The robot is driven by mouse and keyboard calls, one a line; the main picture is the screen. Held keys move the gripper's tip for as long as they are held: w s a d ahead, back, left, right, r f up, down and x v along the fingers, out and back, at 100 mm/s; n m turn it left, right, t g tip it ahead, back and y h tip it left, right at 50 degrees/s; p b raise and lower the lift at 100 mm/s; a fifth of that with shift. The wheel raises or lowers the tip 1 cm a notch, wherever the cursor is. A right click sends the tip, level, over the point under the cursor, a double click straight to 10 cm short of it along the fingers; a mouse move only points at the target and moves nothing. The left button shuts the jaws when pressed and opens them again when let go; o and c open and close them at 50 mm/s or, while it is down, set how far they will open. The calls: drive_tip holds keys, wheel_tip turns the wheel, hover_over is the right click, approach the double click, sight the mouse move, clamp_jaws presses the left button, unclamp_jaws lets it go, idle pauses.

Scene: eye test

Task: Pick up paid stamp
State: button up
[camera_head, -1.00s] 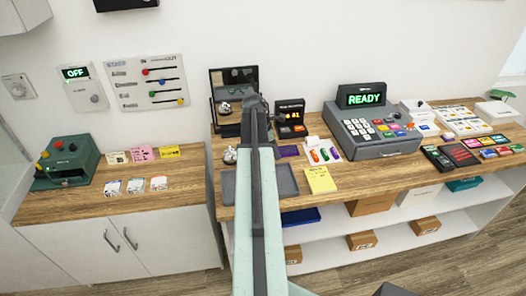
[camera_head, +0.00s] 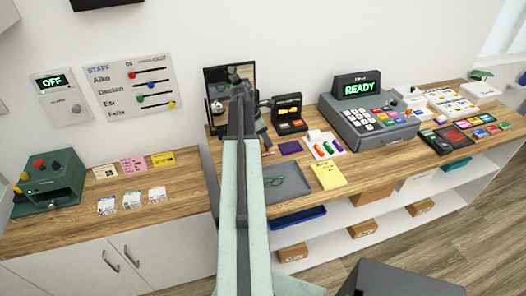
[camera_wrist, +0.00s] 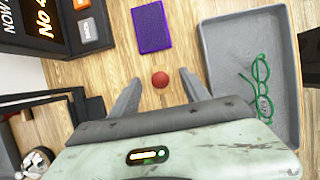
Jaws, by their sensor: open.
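A small round red knob (camera_wrist: 160,79) stands on the wooden counter in the wrist view, seen from above. It may be the top of the paid stamp; no label shows, and anything under it is hidden. My gripper (camera_wrist: 160,74) is open, with one finger on each side of the knob in the picture. I cannot tell how far above it the fingers are. In the head view my arm covers this spot, and the fingertips cannot be made out clearly.
A grey tray (camera_wrist: 220,112) holding green glasses (camera_wrist: 262,85) lies right of the knob. A purple pad (camera_wrist: 151,28) lies beyond it. A black display (camera_wrist: 55,22) and a silver bell (camera_wrist: 36,160) are at left. The cash register (camera_head: 372,122) stands farther right.

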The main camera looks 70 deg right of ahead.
sight(267, 148)
drive_tip(key=shift+d+f+b, duration=0.2)
drive_tip(key=shift+f+b, duration=0.35)
drive_tip(key=shift+f, duration=0.5)
drive_tip(key=b+x, duration=0.4)
drive_tip(key=x, duration=0.1)
drive_tip(key=shift+w+a+f+b, duration=0.1)
drive_tip(key=shift+w+a+b, duration=0.1)
drive_tip(key=shift+b, duration=0.2)
drive_tip(key=shift+s+d+f, duration=0.1)
drive_tip(key=shift+s, duration=0.1)
drive_tip(key=shift+r, duration=0.2)
clamp_jaws()
